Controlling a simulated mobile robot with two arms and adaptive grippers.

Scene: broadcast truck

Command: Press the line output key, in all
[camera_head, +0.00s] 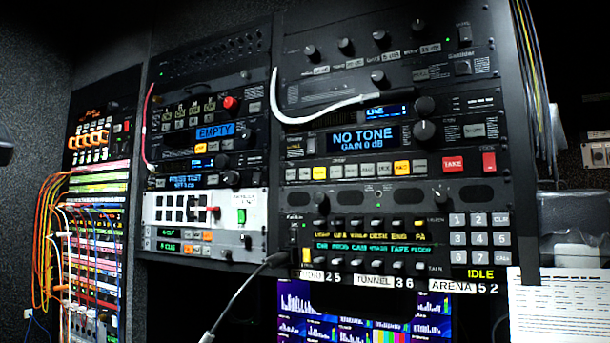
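The tone generator unit stands in the right rack, with a blue display (363,138) reading "NO TONE GAIN 0 dB". A smaller blue display (387,111) above it reads "LINE". The small key labels are too small to read, so I cannot tell which is the line output key. Neither of my grippers shows clearly.
A white cable (318,117) arcs in front of the unit's upper left. Knobs (425,132) stick out beside the displays. An intercom panel with a keypad (480,238) reading "IDLE" is below. A patch bay (95,230) with coloured cords is at the left. A dark shape (5,150) cuts the left edge.

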